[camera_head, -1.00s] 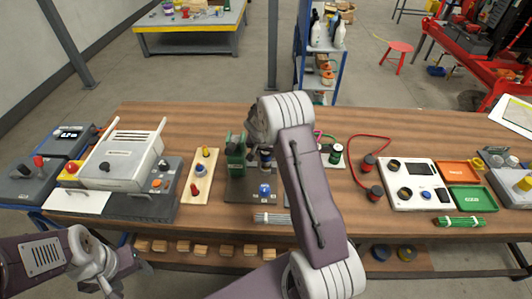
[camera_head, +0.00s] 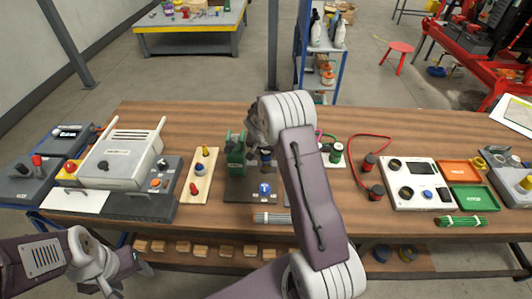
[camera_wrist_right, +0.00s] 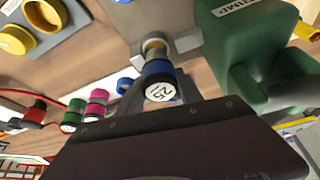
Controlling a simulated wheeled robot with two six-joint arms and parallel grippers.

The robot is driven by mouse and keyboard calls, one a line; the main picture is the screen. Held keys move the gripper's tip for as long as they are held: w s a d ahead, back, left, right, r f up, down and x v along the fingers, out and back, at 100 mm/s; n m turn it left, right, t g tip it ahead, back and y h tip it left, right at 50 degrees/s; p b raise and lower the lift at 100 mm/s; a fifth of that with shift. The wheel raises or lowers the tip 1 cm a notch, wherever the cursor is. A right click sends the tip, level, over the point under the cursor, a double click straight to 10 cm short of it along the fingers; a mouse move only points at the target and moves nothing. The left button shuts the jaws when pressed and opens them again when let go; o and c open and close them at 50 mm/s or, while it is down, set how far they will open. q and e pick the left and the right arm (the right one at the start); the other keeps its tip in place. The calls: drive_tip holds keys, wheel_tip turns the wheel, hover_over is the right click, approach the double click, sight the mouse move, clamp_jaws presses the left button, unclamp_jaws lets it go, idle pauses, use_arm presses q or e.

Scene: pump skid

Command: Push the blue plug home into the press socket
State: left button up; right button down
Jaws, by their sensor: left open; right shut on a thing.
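The blue plug (camera_wrist_right: 157,80), with a white end label, is between the fingers of my right gripper (camera_wrist_right: 160,92) in the right wrist view. The plug lines up with a metal and brass-coloured socket (camera_wrist_right: 154,47) on a grey block beside the green press (camera_wrist_right: 252,45). I cannot tell how deep the plug sits. In the head view my right gripper (camera_head: 264,152) is close to the right side of the green press (camera_head: 236,154); my arm hides part of the spot. My left gripper (camera_head: 136,262) is open and empty at the lower left, off the table's front edge.
A wooden board with coloured knobs (camera_head: 199,174) lies left. A white panel (camera_head: 408,184) and orange and green trays lie right. The table behind the press is clear.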

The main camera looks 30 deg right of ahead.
drive_tip(key=shift+f+b, duration=1.75)
drive_tip(key=shift+b, duration=0.2)
idle(0.4)
drive_tip(key=c, duration=0.7)
unclamp_jaws()
drive_tip(key=shift+r, duration=0.1)
drive_tip(key=v, duration=0.9)
